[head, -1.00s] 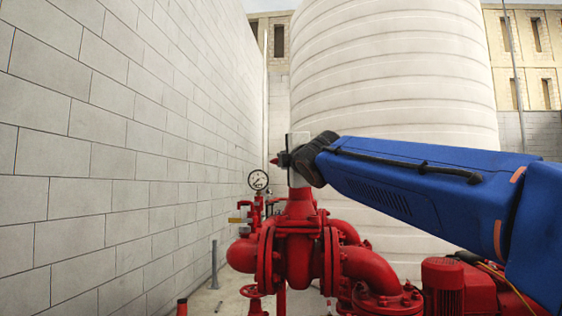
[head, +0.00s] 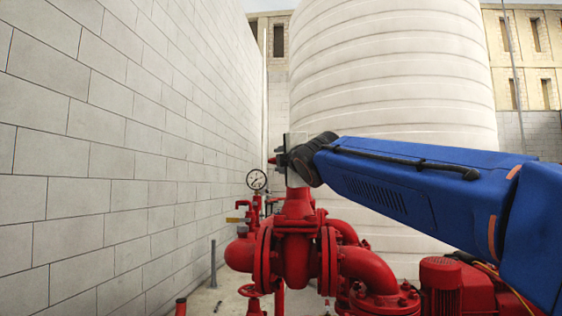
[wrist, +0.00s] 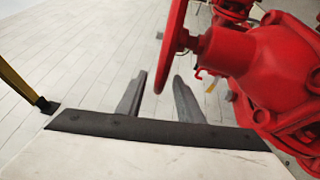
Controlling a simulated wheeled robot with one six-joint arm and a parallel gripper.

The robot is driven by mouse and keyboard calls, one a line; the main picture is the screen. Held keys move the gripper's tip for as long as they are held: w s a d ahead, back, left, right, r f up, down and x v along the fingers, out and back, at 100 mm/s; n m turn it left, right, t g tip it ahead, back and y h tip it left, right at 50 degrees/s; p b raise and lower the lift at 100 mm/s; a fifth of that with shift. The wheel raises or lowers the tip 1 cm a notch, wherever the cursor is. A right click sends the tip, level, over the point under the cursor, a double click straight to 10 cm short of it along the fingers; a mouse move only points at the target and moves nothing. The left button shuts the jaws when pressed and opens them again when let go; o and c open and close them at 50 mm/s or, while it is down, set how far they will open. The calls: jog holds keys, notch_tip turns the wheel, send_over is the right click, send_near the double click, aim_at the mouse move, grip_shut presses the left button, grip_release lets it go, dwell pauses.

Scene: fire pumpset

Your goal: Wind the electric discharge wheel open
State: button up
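A red handwheel (wrist: 172,45) shows nearly edge-on at the top middle of the wrist view, joined by a stem to a red valve body (wrist: 262,62) on the right. My gripper (wrist: 160,80) has its two dark fingers apart. The lower end of the wheel rim appears in the gap between the fingertips; I cannot tell whether either finger touches it. In the head view my gripper (head: 281,160) is at the top of the red valve (head: 298,205). A small red tip shows just left of it there, and the rest of the wheel is hidden.
A pressure gauge (head: 257,180) stands left of the valve. Red pipework (head: 372,268) and a red motor (head: 442,285) lie below my arm. A block wall (head: 110,160) runs along the left, and a large white tank (head: 395,75) stands behind.

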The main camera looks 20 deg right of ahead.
jog(key=s+f, duration=0.1)
jog(key=s, duration=1.6)
jog(key=shift+s+a+f, duration=0.15)
jog(key=shift+a+f, duration=0.15)
jog(key=shift+a, duration=0.15)
jog(key=shift+c, duration=0.7)
